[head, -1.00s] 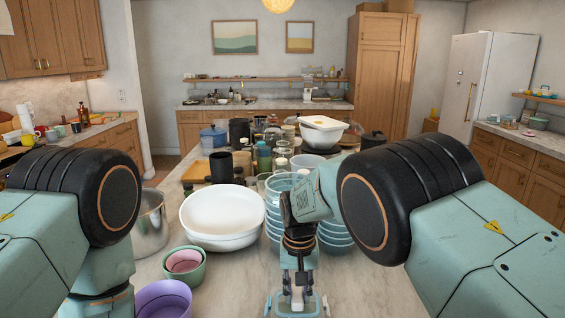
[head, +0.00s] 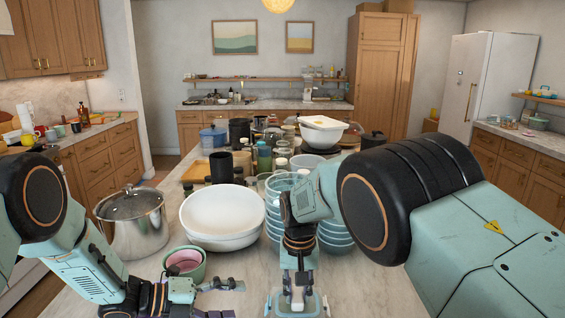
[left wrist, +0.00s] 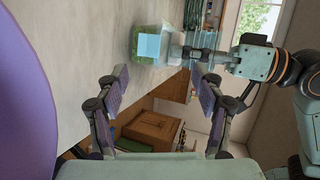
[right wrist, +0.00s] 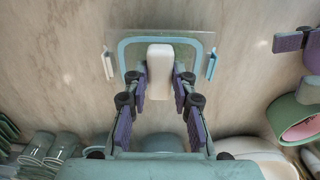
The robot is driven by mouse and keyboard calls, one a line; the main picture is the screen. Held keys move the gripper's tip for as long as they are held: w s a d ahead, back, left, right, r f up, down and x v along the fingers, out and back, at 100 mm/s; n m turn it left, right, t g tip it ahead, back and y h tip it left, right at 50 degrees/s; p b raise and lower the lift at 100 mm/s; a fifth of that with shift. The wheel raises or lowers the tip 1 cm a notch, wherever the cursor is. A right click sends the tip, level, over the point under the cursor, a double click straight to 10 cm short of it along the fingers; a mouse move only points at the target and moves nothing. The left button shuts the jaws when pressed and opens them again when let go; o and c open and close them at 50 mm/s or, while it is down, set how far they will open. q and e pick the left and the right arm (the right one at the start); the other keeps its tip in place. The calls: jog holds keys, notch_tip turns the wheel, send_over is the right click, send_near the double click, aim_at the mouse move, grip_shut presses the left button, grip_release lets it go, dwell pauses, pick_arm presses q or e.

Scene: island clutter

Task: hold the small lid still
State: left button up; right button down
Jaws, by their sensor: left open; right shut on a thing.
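The small lid (head: 312,304) is clear with a light blue rim and side clips, at the bottom middle of the head view. In the right wrist view the lid (right wrist: 203,45) spans the top, with a white block-shaped grip (right wrist: 160,70) at its middle. My right gripper (head: 297,292) is shut on this grip from above; its fingers (right wrist: 160,80) flank it. In the left wrist view a clear box with green contents (left wrist: 147,42) shows below my right gripper. My left gripper (head: 236,299) is open and empty, left of the lid, its fingers (left wrist: 160,76) spread towards the box.
A steel pot (head: 135,225), white bowls (head: 222,215) and stacked teal bowls (head: 335,235) stand behind. A green bowl with a pink one (head: 185,262) is near my left arm. A purple bowl (left wrist: 25,90) fills the left wrist view's edge. The counter right of the lid is clear.

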aim_at(269, 300)
pick_arm(q)
jog(key=shift+x, duration=3.95)
jog(key=shift+r, duration=0.3)
jog(key=shift+a, duration=0.1)
jog(key=shift+w+a, duration=0.1)
jog(key=shift+a, duration=0.05)
jog(key=shift+a+r, duration=0.25)
jog(key=shift+a, duration=0.95)
jog(key=shift+a+r, duration=0.2)
jog(key=shift+a, duration=0.95)
jog(key=s+a+r, duration=0.2)
jog(key=s+a, duration=0.1)
jog(key=shift+x, duration=3.85)
jog(key=shift+w+a+r, duration=0.1)
jog(key=shift+a+r, duration=0.1)
jog(key=shift+r, duration=1.05)
jog(key=shift+a+r, duration=0.2)
jog(key=shift+r, duration=1)
